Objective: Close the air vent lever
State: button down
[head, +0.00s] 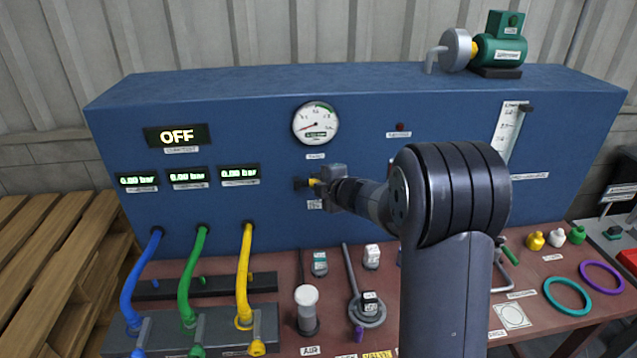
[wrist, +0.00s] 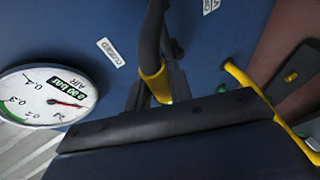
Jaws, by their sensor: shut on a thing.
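The air vent lever (head: 317,182) is on the blue panel (head: 250,105), below the round gauge; only a small yellow part of it shows in the head view. In the wrist view, its yellow part (wrist: 156,84) sits at the jaws, with a dark bar running up from it. My gripper (head: 322,187) reaches the panel from the right and is shut on the lever. A white label reading CLOSED (wrist: 110,52) is on the panel beside the lever. The lever's pivot and exact angle are partly hidden by my gripper.
The gauge (head: 316,124) sits just above my gripper. Blue, green and yellow (head: 244,275) hoses hang at the left, under displays and an OFF sign (head: 177,136). Caps, fittings and rings (head: 567,296) lie on the reddish bench (head: 540,270). A wooden pallet (head: 50,255) stands at the left.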

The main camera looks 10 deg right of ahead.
jog(key=shift+r, duration=0.2)
jog(key=c, duration=1.3)
grip_release()
jog(key=shift+f, duration=0.1)
jog(key=b+v, duration=0.1)
jog(key=v, duration=0.9)
jog(key=shift+s+d, duration=0.2)
jog(key=shift+s, duration=0.15)
